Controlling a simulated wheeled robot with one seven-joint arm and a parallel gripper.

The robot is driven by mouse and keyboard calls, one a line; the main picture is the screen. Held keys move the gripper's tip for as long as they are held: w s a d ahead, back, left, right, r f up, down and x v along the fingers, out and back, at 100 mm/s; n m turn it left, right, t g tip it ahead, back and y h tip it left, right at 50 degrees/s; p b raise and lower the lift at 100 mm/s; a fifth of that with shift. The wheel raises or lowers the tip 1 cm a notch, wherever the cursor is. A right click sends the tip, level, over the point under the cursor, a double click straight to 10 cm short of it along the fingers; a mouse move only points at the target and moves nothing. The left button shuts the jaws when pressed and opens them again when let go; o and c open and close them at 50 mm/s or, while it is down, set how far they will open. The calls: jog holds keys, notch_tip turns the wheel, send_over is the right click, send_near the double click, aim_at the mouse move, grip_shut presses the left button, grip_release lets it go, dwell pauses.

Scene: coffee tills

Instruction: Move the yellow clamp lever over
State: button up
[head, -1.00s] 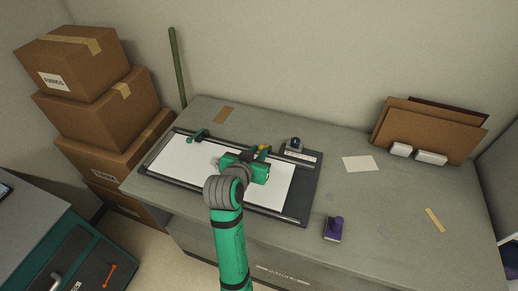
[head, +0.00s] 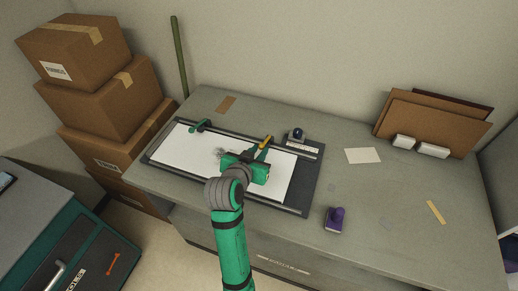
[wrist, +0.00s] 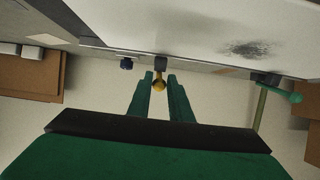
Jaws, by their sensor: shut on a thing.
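The yellow clamp lever (head: 265,142) stands at the back rail of the black-framed board (head: 304,200) on the counter. In the wrist view its round yellow end (wrist: 158,86) lies between the two green fingers. My gripper (head: 262,153) is shut on the lever, above the right part of the board; its fingertips also show in the wrist view (wrist: 159,77). A dark block joins the lever to the rail; my gripper hides part of the lever's base in the head view. A green clamp (head: 201,125) sits at the left of the same rail.
A blue-knobbed stamp (head: 297,135) stands just behind the board, right of the lever. A purple stamp (head: 335,218) stands to the right. Brown boards (head: 430,120) lean at the back right. Stacked boxes (head: 110,100) stand left. The counter's right middle is mostly clear.

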jog(key=shift+s+a+f, duration=0.1)
jog(key=shift+s+f, duration=0.1)
jog(key=shift+f, duration=0.35)
jog(key=shift+s+a+f, duration=0.1)
jog(key=shift+s+f, duration=0.05)
jog(key=shift+f, duration=0.35)
jog(key=o, duration=0.9)
jog(key=shift+d, duration=0.1)
jog(key=shift+c, duration=0.2)
jog(key=v, duration=1)
jog(key=shift+s+r, duration=0.2)
jog(key=shift+s, duration=0.15)
